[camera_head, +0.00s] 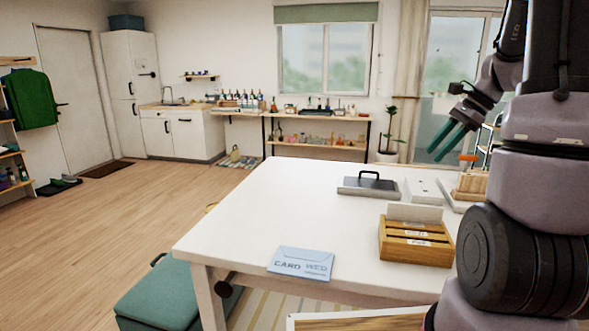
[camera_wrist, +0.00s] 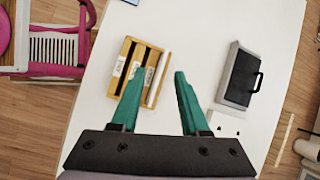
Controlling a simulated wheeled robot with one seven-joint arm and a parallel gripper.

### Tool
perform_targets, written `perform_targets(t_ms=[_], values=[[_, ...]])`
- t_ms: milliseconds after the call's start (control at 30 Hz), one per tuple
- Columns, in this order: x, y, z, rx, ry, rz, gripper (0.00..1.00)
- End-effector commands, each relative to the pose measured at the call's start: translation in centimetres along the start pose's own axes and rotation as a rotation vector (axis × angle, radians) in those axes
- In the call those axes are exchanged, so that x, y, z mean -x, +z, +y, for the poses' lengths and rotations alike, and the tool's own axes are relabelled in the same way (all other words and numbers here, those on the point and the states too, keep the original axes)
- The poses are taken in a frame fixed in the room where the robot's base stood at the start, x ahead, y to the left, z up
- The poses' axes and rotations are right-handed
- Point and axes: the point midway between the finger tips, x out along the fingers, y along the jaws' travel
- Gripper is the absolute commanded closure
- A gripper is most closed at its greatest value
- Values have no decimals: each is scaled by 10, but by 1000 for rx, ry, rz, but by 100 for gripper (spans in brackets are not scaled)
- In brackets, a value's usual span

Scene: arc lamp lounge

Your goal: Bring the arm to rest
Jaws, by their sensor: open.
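My gripper (camera_head: 435,156) is raised above the right side of the white table (camera_head: 240,215) in the head view. Its two green fingers point down and to the left. In the wrist view the fingers of my gripper (camera_wrist: 159,72) are spread apart with nothing between them. The wooden box with labelled slots (camera_wrist: 127,92) lies below and beyond the left finger. My arm fills the right side of the head view and hides part of the table.
On the table are the slotted wooden box (camera_head: 415,252), a blue card envelope (camera_head: 302,263) at the front edge, and a grey black-handled slab (camera_head: 368,190). A teal bench (camera_head: 160,295) stands at the table's left. The wooden floor (camera_head: 130,215) is open.

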Motion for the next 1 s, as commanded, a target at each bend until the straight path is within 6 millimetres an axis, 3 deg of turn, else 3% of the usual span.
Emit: perform_targets(t_ms=[33,200,500,700,1000], values=[[9,26,7,102,-14,25,55],[27,89,36,430,-44,126,55],[48,168,101,990,-118,356,55],[55,191,132,1239,-158,489,55],[57,197,142,1322,-170,541,55]])
